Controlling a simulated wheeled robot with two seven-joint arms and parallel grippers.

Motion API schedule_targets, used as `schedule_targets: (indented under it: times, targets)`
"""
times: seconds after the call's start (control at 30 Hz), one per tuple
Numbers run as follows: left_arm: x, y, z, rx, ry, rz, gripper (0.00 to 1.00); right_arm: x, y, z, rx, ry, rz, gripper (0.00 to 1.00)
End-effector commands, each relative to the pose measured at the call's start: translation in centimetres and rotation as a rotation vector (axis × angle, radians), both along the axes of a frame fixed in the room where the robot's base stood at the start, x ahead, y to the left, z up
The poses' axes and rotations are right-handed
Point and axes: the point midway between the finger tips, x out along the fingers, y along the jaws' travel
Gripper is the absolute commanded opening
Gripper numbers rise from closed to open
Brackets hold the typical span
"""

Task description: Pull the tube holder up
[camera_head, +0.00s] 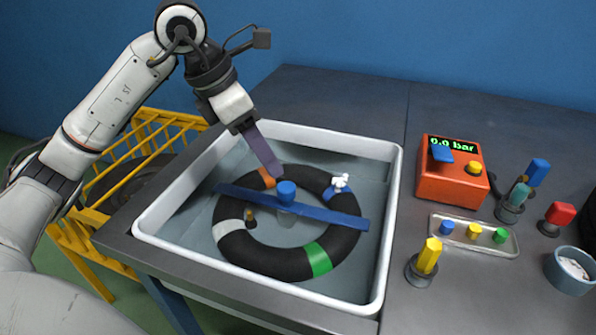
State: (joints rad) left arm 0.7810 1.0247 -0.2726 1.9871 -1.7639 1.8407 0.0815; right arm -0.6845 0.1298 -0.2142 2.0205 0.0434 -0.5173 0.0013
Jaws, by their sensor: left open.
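The tube holder (331,215) is a long flat blue bar lying across a black tube. A round blue knob (287,191) stands at its middle. The black tube (347,239) is a ring with orange, white and green bands, lying in a white tray (384,230). My left gripper (271,168) comes in from the upper left and points down over the tray, above and behind the knob. It is open and appears apart from the holder. Its fingers overlap in this view, so the gap is hidden. My right gripper is out of view.
An orange pressure box (452,187) reading 0.0 bar stands right of the tray. Near it are a small tray of coloured caps (505,250), several coloured knobs on round bases and a bowl (569,285). A yellow rail (75,245) stands left of the table.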

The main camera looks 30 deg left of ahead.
Motion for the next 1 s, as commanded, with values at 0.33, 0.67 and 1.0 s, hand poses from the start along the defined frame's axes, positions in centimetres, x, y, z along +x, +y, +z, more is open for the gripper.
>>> schedule_targets:
  times: [0.33, 0.67, 1.0]
  targets:
    - [1.5, -0.7, -4.8, 0.012, 0.004, 0.006, 0.49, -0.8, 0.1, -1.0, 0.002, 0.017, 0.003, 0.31]
    - [3.1, -1.6, -8.9, 0.011, 0.002, 0.006, 0.49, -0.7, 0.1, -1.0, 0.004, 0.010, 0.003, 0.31]
    - [3.3, -1.7, -9.3, 0.012, 0.001, 0.006, 0.49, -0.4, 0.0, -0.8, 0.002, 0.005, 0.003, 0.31]
